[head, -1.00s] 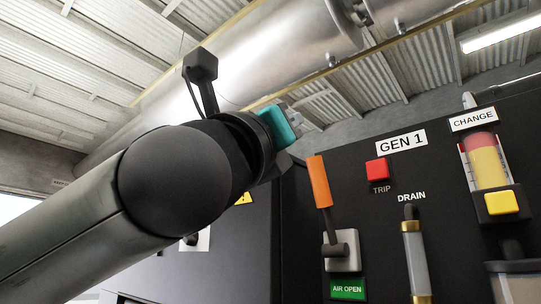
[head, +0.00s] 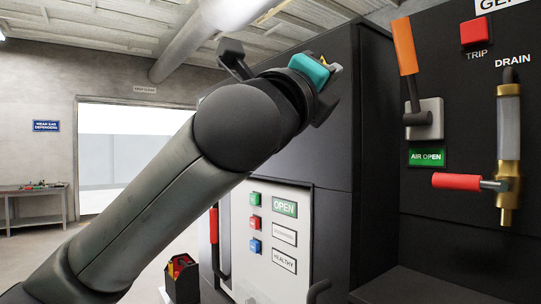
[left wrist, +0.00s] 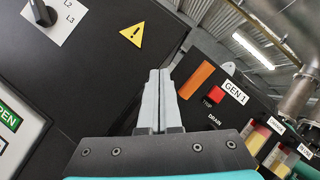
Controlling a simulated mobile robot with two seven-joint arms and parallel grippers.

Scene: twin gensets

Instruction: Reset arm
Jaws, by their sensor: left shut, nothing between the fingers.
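My left arm reaches in from the lower left of the head view. Its gripper (head: 335,70), with a teal body, is raised in front of the dark cabinets, left of the orange-handled lever (head: 405,47) in the picture. In the left wrist view the two grey fingers (left wrist: 158,76) are together with nothing between them. The orange handle (left wrist: 196,80) shows just right of the fingertips; I see no contact. The lever stands upright above a green AIR OPEN label (head: 427,157). My right gripper is in neither view.
A red TRIP button (head: 475,32) and a DRAIN valve with red handle (head: 456,181) are on the right panel. A white panel (head: 270,235) with several small buttons is below my arm. A workbench (head: 35,205) stands far left by a bright doorway.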

